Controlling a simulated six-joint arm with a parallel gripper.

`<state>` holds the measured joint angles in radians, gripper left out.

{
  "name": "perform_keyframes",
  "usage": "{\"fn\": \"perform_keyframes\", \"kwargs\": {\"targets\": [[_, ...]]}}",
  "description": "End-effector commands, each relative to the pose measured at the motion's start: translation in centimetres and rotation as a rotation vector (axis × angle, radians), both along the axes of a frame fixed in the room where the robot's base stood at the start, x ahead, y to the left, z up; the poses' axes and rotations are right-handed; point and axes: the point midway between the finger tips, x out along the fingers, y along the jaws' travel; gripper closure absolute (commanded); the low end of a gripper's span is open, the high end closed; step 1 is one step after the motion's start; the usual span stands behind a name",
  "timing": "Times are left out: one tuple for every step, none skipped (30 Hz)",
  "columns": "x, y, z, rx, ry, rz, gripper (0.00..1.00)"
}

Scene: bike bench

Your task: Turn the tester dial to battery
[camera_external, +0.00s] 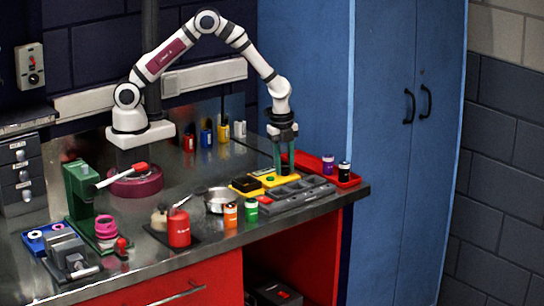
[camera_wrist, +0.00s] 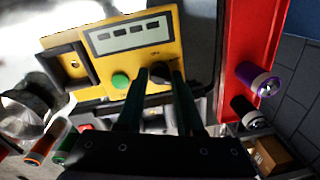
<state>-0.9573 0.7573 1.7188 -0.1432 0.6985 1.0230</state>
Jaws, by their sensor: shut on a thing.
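The yellow tester (camera_external: 270,180) lies on the bench near the right end, and it fills the top middle of the wrist view (camera_wrist: 140,48). It has a display (camera_wrist: 116,37) with dark blocks, a green button (camera_wrist: 120,80) and a black dial (camera_wrist: 160,72). Small markings by the dial are too small to read. My gripper (camera_external: 284,167) points straight down over the tester. In the wrist view its two fingers (camera_wrist: 160,78) are shut on the dial, one on each side. The fingers partly hide the dial, so I cannot tell its pointer's direction.
A red tray (camera_wrist: 240,55) with a purple battery (camera_wrist: 258,80) and a black battery (camera_wrist: 247,112) is on the right. A grey compartment tray (camera_external: 300,196) lies in front. An orange battery (camera_external: 230,216), a green battery (camera_external: 251,211) and a metal pot (camera_external: 217,200) stand left.

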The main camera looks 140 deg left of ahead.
Motion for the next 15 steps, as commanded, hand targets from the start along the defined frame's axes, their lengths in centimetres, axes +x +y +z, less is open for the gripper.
{"fn": "perform_keyframes", "kwargs": {"targets": [[-0.12, -0.34, -0.15, -0.009, 0.006, -0.003, 1.00], [-0.12, -0.34, -0.15, -0.009, 0.006, -0.003, 1.00], [-0.13, -0.35, -0.17, -0.010, 0.006, -0.003, 1.00], [-0.14, -0.34, -0.17, -0.010, 0.006, -0.003, 1.00], [-0.14, -0.35, -0.17, -0.010, 0.006, -0.003, 1.00], [-0.15, -0.36, -0.18, -0.009, 0.007, -0.003, 1.00], [-0.16, -0.36, -0.18, -0.009, 0.007, -0.003, 1.00], [-0.16, -0.36, -0.18, -0.010, 0.007, -0.003, 1.00], [-0.18, -0.36, -0.19, -0.010, 0.007, -0.003, 0.62], [-0.19, -0.36, -0.19, -0.010, 0.007, -0.003, 0.57], [-0.18, -0.33, -0.18, -0.009, 0.007, -0.002, 0.52], [-0.17, -0.30, -0.16, -0.008, 0.007, -0.002, 0.44], [-0.16, -0.28, -0.15, -0.008, 0.005, -0.002, 0.39], [-0.15, -0.25, -0.14, -0.008, 0.005, -0.002, 0.36], [-0.15, -0.22, -0.13, -0.007, 0.005, -0.001, 0.36]]}}
